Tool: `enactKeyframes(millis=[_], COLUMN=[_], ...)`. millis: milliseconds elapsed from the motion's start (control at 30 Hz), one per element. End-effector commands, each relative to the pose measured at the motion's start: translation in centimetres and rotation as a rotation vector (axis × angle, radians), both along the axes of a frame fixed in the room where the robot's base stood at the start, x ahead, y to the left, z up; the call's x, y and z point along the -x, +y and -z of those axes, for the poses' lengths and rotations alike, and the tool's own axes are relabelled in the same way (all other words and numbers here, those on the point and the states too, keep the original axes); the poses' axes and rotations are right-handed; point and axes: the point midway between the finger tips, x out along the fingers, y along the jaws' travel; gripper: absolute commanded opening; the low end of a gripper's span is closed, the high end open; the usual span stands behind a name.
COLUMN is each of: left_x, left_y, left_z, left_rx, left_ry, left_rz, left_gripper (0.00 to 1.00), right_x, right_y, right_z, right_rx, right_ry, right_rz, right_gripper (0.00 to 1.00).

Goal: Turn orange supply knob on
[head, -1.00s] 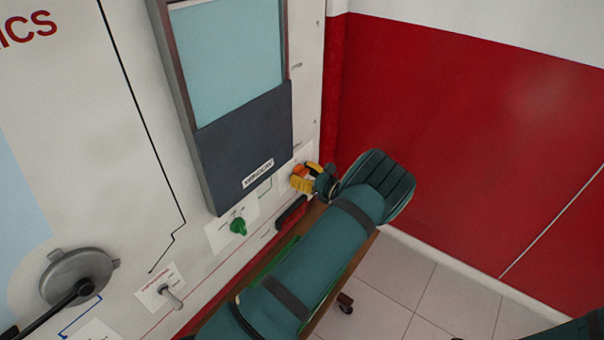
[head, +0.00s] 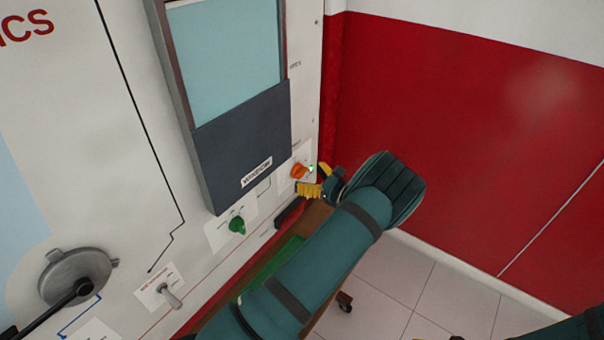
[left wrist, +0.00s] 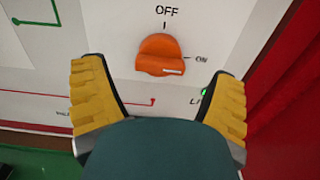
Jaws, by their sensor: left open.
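The orange supply knob (head: 299,171) is on the white panel near its right edge. In the left wrist view the orange knob (left wrist: 160,54) has OFF printed above it and ON to its right. Its grip lies roughly crosswise, with a white mark at the right end, on the ON side. A small green lamp (left wrist: 204,92) glows below ON; it also shows in the head view (head: 311,168). My left gripper (head: 316,180) is open, its yellow fingers apart and back from the knob, holding nothing.
A green knob (head: 237,225), a metal toggle lever (head: 171,297) and a round grey part with a black handle (head: 76,277) are on the panel. A dark framed screen (head: 235,150) stands out above.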

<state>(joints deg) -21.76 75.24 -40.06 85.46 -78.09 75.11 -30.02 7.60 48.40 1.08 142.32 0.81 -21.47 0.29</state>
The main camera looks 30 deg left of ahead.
Motion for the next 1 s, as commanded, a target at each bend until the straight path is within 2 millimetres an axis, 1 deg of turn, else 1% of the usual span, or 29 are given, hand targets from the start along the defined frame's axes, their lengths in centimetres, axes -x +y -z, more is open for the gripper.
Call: enactKeyframes(millis=[33, 200, 300, 400, 600, 1000], left_x=[0.0, 0.3, 0.4, 0.6, 0.7, 0.7], left_y=[-1.2, -4.7, -6.4, -7.7, -8.9, -9.0], left_z=[0.0, 0.0, 0.0, 0.0, 0.0, 0.0], left_rx=[0.001, 0.000, 0.001, 0.000, 0.000, 0.000], left_ry=[0.001, 0.002, 0.001, 0.000, 0.001, 0.001], left_rz=[0.005, 0.004, 0.004, 0.003, 0.001, 0.001], left_gripper=[0.86, 0.86, 0.86, 0.86, 0.86, 0.86], right_x=[0.0, 0.0, 0.0, 0.0, 0.0, 0.0], right_y=[0.0, 0.0, 0.0, 0.0, 0.0, 0.0], right_z=[0.0, 0.0, 0.0, 0.0, 0.0, 0.0], right_rx=[0.000, 0.000, 0.000, 0.000, 0.000, 0.000], right_ry=[0.000, 0.000, 0.000, 0.000, 0.000, 0.000], right_rz=[0.000, 0.000, 0.000, 0.000, 0.000, 0.000], right_gripper=[0.47, 0.47, 0.47, 0.47, 0.47, 0.47])
